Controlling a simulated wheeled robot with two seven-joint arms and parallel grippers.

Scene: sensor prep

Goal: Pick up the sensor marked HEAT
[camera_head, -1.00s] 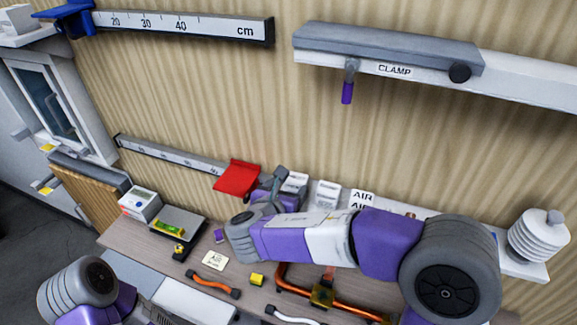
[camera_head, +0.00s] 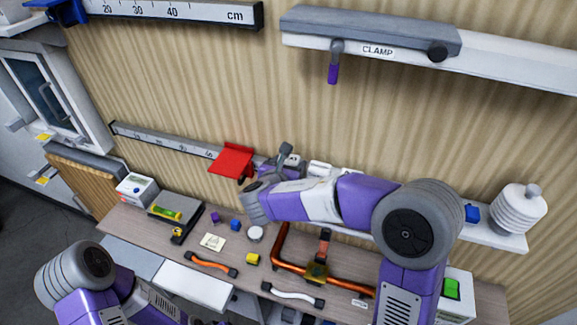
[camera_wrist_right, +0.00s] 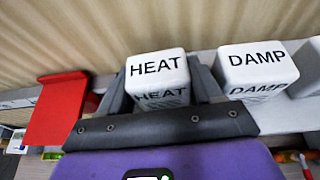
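The white sensor block marked HEAT (camera_wrist_right: 157,75) stands upright in the right wrist view, between the two grey fingers of my right gripper (camera_wrist_right: 163,88). The fingers flank its left and right sides closely. Whether they press on it cannot be told. In the head view my right gripper (camera_head: 284,160) is at the wall shelf, just right of the red flap, and the arm partly hides the blocks. My left arm shows at the lower left of the head view; its gripper is not in view.
A white block marked DAMP (camera_wrist_right: 257,68) stands close to the right of HEAT, with another white block beyond. A red flap (camera_wrist_right: 57,108) juts out at the left. Below, the workbench (camera_head: 130,222) holds pipes, handles and small blocks.

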